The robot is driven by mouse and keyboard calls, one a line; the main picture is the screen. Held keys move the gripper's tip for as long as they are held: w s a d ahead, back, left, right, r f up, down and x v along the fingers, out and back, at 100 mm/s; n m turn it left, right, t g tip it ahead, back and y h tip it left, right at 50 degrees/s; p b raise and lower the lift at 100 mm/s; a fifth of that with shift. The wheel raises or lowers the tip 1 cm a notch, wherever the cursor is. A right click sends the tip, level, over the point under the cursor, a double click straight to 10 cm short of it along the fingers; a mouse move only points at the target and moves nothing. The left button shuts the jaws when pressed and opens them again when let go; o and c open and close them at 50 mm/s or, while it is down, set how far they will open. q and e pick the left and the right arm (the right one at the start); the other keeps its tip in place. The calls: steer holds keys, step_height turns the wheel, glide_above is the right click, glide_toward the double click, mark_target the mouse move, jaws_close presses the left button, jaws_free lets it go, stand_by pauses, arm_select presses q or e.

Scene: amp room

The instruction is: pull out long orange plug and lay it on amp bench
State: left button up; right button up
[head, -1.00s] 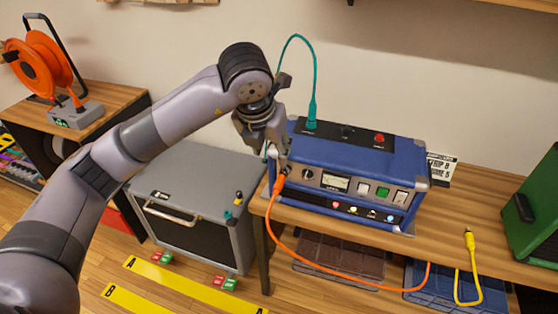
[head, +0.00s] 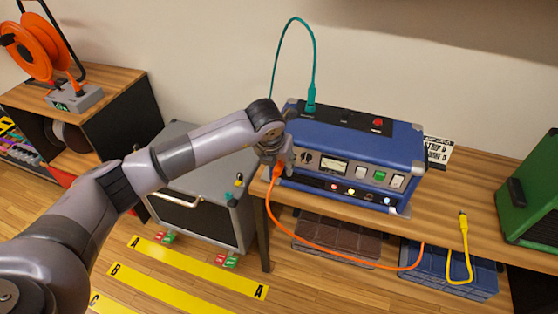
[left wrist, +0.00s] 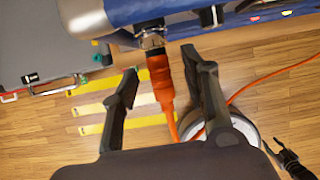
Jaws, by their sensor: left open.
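The long orange plug (left wrist: 160,78) sits in a socket on the front of the blue amp (left wrist: 112,14), its orange cable trailing from its end. My left gripper (left wrist: 163,72) is open, with one finger on each side of the plug and a visible gap to both. In the head view my left gripper (head: 280,165) is at the amp's lower left front corner and hides much of the plug (head: 275,171). The amp (head: 350,141) stands on the wooden amp bench (head: 462,195).
A teal cable (head: 311,95) plugs into the amp's top. A yellow plug and cable (head: 464,232) hang over the bench edge. A green box (head: 530,195) stands at right, a grey cabinet (head: 180,200) at left. Bare bench lies right of the amp.

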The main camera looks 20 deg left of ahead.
arm_select(q)
steer(key=shift+f, duration=0.1)
steer(key=shift+c, duration=0.4)
jaws_close()
stand_by(0.5)
stand_by(0.4)
